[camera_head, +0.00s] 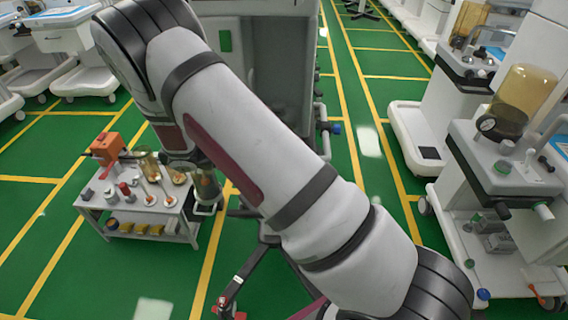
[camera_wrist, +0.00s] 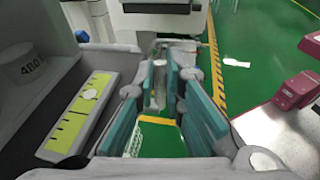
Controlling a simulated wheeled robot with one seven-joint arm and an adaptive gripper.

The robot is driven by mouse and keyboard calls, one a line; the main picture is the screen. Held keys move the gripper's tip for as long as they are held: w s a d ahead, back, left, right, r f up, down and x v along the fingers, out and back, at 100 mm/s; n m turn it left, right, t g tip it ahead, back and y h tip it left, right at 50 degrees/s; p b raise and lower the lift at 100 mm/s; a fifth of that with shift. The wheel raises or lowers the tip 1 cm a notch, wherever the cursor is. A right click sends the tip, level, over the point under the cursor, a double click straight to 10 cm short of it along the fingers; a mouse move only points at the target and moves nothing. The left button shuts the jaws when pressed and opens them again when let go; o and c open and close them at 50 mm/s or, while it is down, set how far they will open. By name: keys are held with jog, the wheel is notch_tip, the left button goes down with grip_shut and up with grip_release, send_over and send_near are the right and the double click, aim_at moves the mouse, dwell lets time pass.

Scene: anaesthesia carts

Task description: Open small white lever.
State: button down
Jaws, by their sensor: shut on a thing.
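My gripper (camera_wrist: 160,88) shows in the wrist view, with teal pads on both fingers. The pads close in on a small pale piece (camera_wrist: 157,88) between the fingertips, which I take to be the small white lever. Its shape is mostly hidden by the fingers. Green floor shows in the gap between the nearer parts of the fingers. In the head view my arm crosses the middle of the picture, and the gripper and the lever cannot be made out there.
In the wrist view, a grey housing with a yellow-green scale panel (camera_wrist: 80,115) stands close left of my gripper. In the head view, a small grey table (camera_head: 150,212) with several items stands left of my arm. Anaesthesia carts (camera_head: 500,170) stand at right.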

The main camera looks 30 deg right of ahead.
jog(key=shift+a+f+h+b, duration=0.1)
jog(key=shift+h+b, duration=0.2)
dwell(0.4)
jog(key=c, duration=1.9)
grip_release()
jog(key=shift+c, duration=0.2)
jog(key=shift+w+a, duration=0.1)
jog(key=shift+w, duration=0.05)
jog(key=v, duration=1.1)
jog(key=shift+w+a, duration=0.25)
jog(key=shift+a, duration=0.05)
